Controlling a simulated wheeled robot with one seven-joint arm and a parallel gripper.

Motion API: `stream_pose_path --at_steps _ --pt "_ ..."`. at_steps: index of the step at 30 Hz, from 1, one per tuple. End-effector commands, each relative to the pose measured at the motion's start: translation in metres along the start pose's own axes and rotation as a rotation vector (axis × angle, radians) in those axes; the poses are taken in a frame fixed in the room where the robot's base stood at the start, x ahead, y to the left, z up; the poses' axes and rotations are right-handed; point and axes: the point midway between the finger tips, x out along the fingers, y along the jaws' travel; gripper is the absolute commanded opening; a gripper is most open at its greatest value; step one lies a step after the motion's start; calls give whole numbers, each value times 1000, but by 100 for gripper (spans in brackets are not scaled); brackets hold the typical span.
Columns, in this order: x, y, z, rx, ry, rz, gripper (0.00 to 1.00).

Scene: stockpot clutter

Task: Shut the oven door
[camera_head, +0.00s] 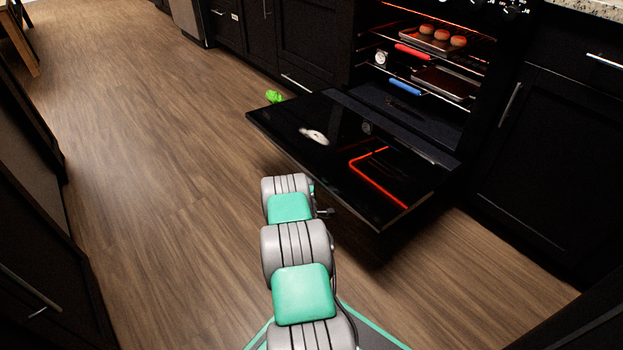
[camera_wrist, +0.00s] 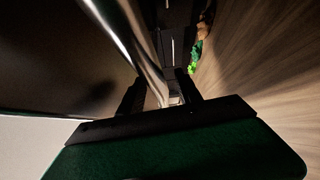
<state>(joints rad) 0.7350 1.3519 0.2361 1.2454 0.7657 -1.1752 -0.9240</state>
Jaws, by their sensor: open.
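The oven door (camera_head: 300,140) is dark glass and hangs folded down, open, nearly level above the floor. The oven (camera_head: 420,95) stands open behind it with its inside lit. My gripper is mostly hidden behind my arm, by the door's front edge in the head view. In the wrist view my gripper (camera_wrist: 160,92) is open. A shiny metal bar, which looks like the door handle (camera_wrist: 140,42), runs down toward the gap between its fingers. I cannot tell whether the fingers touch it. The door's dark face (camera_wrist: 60,60) fills the left of that view.
Racks inside hold a tray with round buns (camera_head: 440,37) and another tray (camera_head: 445,83). A white ring-like shape (camera_head: 314,136) shows on the door. A green object (camera_head: 273,96) lies on the floor beyond the door. Dark cabinets flank the oven; floor at left is clear.

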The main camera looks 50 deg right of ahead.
Motion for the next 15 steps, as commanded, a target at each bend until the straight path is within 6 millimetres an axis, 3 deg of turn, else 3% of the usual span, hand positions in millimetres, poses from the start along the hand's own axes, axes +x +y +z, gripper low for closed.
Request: stream_pose_path --at_steps 6,15 --pt "1 1 0 1 0 0 41" --pt "1 1 0 1 0 0 18"
